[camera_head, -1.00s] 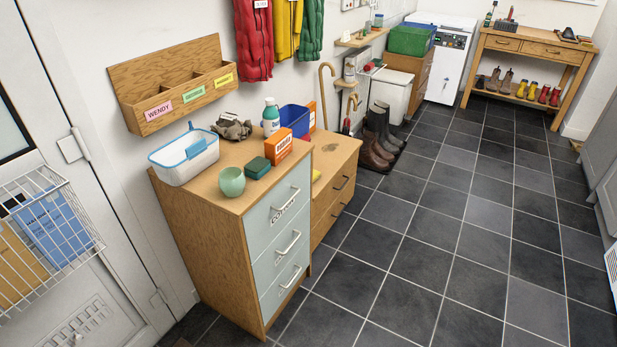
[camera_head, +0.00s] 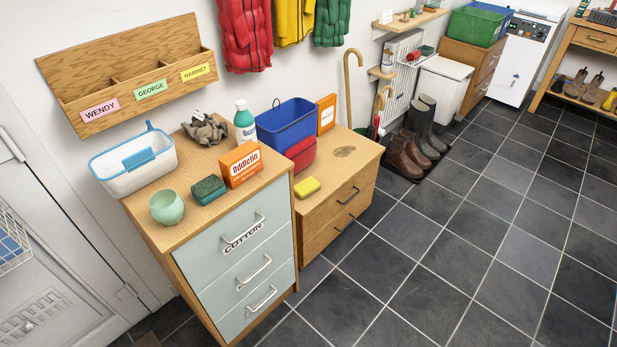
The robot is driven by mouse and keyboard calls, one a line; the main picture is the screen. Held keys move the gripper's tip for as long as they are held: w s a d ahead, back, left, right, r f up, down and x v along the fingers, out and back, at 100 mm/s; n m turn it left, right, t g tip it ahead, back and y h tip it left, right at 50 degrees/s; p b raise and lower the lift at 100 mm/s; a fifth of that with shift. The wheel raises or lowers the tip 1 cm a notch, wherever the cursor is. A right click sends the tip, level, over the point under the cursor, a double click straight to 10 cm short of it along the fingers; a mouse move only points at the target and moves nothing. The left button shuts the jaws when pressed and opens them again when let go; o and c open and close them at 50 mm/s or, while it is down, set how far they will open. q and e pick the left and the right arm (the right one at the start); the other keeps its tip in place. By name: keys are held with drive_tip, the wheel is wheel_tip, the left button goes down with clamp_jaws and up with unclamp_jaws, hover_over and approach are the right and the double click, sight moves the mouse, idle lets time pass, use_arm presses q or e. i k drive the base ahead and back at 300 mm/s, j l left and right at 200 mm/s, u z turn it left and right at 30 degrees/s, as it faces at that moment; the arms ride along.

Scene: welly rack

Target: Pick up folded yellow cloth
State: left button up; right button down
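A small yellow folded item (camera_head: 307,187), which looks like the folded cloth, lies on the front left part of the low wooden drawer unit (camera_head: 335,217). It is close to the side of the taller chest of drawers (camera_head: 240,252). A red item (camera_head: 301,152), perhaps another folded cloth, is behind it against the blue bin (camera_head: 287,124). Neither of my grippers shows in the head view, so their state is hidden.
Boots (camera_head: 407,150) stand right of the low unit. The dark tiled floor in front (camera_head: 440,260) is clear.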

sight(302, 190)
drive_tip(key=l, duration=0.1)
drive_tip(key=u, duration=1.7)
drive_tip(key=z, duration=1.65)
drive_tip(key=u, duration=0.4)
drive_tip(key=i+l+u, duration=0.2)
drive_tip(key=l+u, duration=0.3)
drive_tip(key=i+l+u, duration=0.15)
drive_tip(key=l+u, duration=0.85)
drive_tip(key=l, duration=0.15)
